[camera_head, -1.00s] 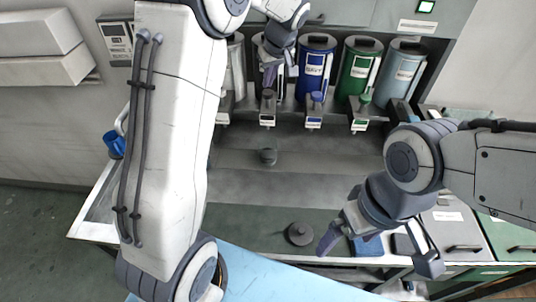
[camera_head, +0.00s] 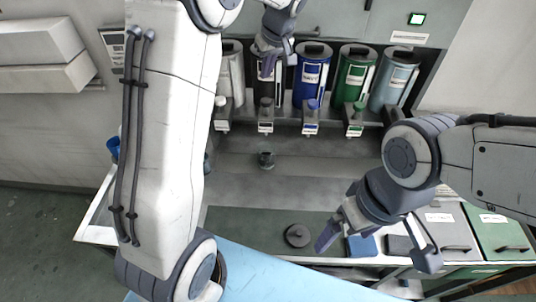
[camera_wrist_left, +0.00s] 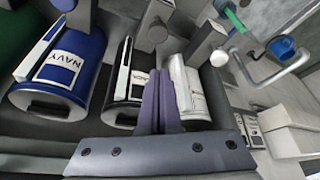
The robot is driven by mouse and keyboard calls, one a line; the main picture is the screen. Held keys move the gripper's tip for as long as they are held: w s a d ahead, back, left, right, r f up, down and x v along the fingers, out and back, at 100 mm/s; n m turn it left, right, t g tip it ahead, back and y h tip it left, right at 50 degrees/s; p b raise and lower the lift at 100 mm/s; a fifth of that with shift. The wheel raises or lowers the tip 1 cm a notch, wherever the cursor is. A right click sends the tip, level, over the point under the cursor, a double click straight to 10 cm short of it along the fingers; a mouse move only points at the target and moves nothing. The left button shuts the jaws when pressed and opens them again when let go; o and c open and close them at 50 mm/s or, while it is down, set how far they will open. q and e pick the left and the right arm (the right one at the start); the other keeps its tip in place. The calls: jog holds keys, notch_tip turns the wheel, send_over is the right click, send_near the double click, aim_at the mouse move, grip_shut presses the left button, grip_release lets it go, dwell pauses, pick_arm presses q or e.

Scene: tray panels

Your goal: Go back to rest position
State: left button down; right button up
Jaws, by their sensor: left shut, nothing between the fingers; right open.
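My left gripper (camera_head: 266,66) is at the top middle of the head view, in front of the black canister (camera_head: 268,90). Its two fingers are together with nothing between them. In the left wrist view the closed purple fingers (camera_wrist_left: 163,105) cover part of the black and white canisters. My right gripper (camera_head: 377,248) is at the lower right of the head view, with its fingers spread wide and empty.
A row of canisters includes navy (camera_head: 312,75), green (camera_head: 354,78) and light blue (camera_head: 394,80). A small dark cup (camera_head: 266,160) stands mid-worktop. A dark round lid (camera_head: 298,235) lies nearer the front. A blue mug (camera_head: 113,147) is at the left.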

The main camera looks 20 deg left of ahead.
pick_arm(q)
jog(key=s+d+f+m+h+b, duration=0.1)
jog(key=s+d+f+m+b, duration=0.15)
jog(key=s+d, duration=0.3)
jog(key=s+d+f+m+g+h+b, duration=0.1)
jog(key=s+d+m, duration=0.25)
jog(key=s, duration=0.25)
jog(key=s+d+f+m+h+b, duration=0.1)
jog(key=s+d+f+m+b, duration=0.1)
jog(key=s+d, duration=0.35)
jog(key=s+d+f+m+g+b, duration=0.1)
jog(key=s+f+m, duration=0.2)
jog(key=s, duration=0.6)
jog(key=s+d+f+m+g+h+b, duration=0.1)
jog(key=s+f+m, duration=0.3)
jog(key=s, duration=0.6)
jog(key=shift+s+d+f+m+b, duration=0.15)
jog(key=shift+s+d+m+b, duration=0.1)
jog(key=shift+d+m+b, duration=0.4)
pick_arm(e)
notch_tip(320, 180, down, 8)
jog(key=shift+f, duration=0.25)
